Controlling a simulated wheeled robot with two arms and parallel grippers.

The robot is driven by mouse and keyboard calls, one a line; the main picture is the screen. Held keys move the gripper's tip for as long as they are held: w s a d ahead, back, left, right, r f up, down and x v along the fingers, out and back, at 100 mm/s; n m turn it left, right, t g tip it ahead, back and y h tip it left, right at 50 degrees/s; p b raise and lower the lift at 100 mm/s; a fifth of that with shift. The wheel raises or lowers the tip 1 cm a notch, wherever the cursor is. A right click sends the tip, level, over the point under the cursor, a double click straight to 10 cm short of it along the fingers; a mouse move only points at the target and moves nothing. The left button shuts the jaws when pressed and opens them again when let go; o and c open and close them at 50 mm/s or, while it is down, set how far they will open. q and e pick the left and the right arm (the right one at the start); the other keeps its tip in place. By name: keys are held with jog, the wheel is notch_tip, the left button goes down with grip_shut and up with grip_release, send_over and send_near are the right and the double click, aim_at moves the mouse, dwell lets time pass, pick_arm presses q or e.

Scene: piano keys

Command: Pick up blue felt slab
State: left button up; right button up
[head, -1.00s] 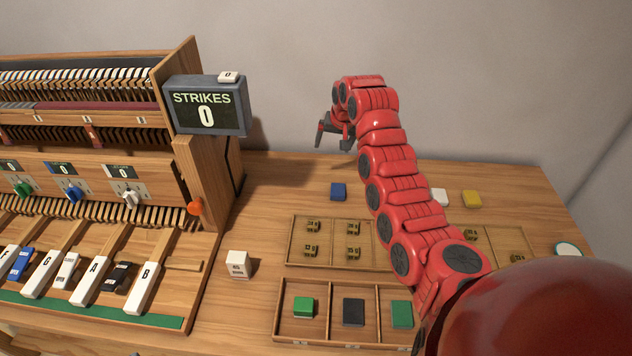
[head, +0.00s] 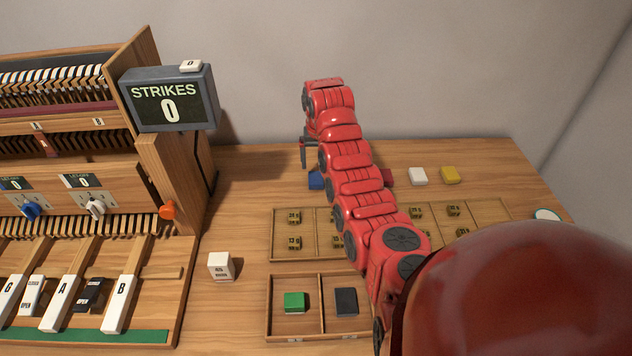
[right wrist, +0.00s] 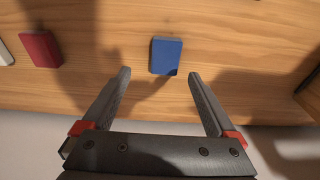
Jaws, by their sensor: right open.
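The blue felt slab (head: 316,180) lies flat on the table near the back, partly hidden by my right arm in the head view. In the right wrist view the blue felt slab (right wrist: 167,56) shows whole, just beyond the fingertips and roughly centred between them. My right gripper (right wrist: 160,76) is open and empty, with its two dark fingers spread apart. In the head view my right gripper (head: 304,152) is mostly hidden by the arm, just above and behind the slab. My left gripper is not in view.
A dark red slab (right wrist: 41,49), a white slab (head: 418,176) and a yellow slab (head: 450,175) lie to the right in the head view. Wooden trays (head: 266,318) with green and dark blocks are nearer. The piano action with a STRIKES display (head: 168,105) stands at left.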

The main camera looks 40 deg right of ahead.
aim_at(316, 177)
jog(key=shift+w+a+f+p, duration=0.15)
jog(key=shift+f+p, duration=0.25)
jog(key=shift+f, duration=0.8)
jog(key=shift+w+a+f+p, duration=0.15)
jog(key=shift+f+p, duration=0.25)
jog(key=shift+f, duration=0.75)
jog(key=shift+w+d+f, duration=0.1)
jog(key=shift+w+f, duration=0.05)
jog(key=shift+f, duration=0.5)
jog(key=c, duration=1.4)
jog(key=shift+r, duration=0.1)
